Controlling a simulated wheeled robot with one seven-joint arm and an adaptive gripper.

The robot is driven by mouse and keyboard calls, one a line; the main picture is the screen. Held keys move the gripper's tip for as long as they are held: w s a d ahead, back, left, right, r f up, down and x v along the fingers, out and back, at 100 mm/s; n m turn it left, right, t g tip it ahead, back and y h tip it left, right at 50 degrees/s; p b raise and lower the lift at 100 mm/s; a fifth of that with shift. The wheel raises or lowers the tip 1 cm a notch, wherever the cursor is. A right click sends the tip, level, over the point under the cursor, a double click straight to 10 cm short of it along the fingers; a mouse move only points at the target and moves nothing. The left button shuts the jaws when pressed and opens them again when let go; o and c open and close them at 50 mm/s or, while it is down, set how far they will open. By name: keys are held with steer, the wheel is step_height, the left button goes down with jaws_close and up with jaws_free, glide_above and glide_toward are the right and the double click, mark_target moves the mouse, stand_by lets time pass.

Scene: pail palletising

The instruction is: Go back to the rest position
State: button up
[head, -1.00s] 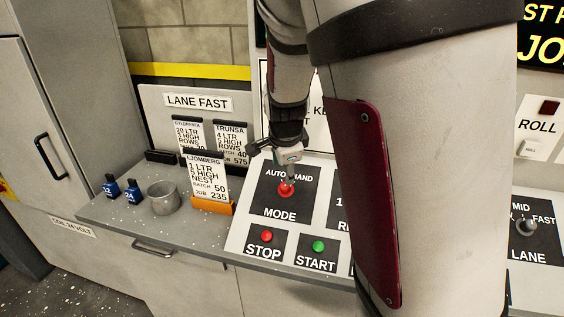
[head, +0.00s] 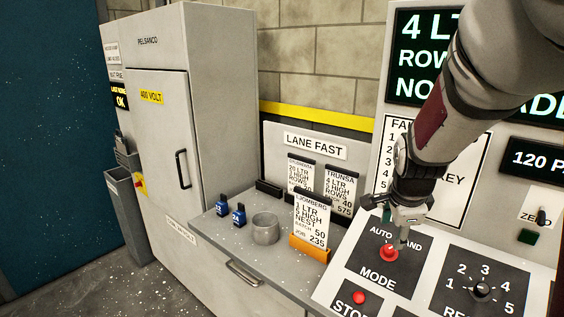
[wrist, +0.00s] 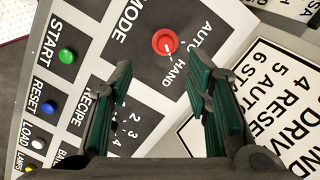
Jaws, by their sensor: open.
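My gripper (head: 405,222) hangs over the sloped control panel in the head view, just above and beside the red MODE selector knob (head: 389,252). In the wrist view, my gripper's two green-padded fingers (wrist: 168,92) are spread apart with nothing between them. The red knob (wrist: 165,42) shows beyond the fingertips, and its white pointer line lies toward the HAND side. The fingers look apart from the knob. My arm reaches in from the upper right of the head view.
The RECIPE dial (head: 480,290) and red STOP button (head: 359,298) are close by on the panel. In the wrist view, START (wrist: 67,56) and RESET (wrist: 49,107) buttons show.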

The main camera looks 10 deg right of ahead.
steer(key=s+a+r+n, duration=0.3)
steer(key=s+n, duration=0.3)
steer(key=s, duration=0.1)
steer(key=s+a+r+n+y, duration=0.1)
steer(key=s+a+r+n, duration=0.3)
steer(key=s+n, duration=0.3)
steer(key=s+a+r+n+y, duration=0.1)
steer(key=s+a+r+n, duration=0.2)
steer(key=s+n, duration=0.4)
steer(key=shift+s+a+r+t, duration=0.35)
steer(key=shift+s+a+t, duration=0.05)
steer(key=shift+s+a, duration=0.4)
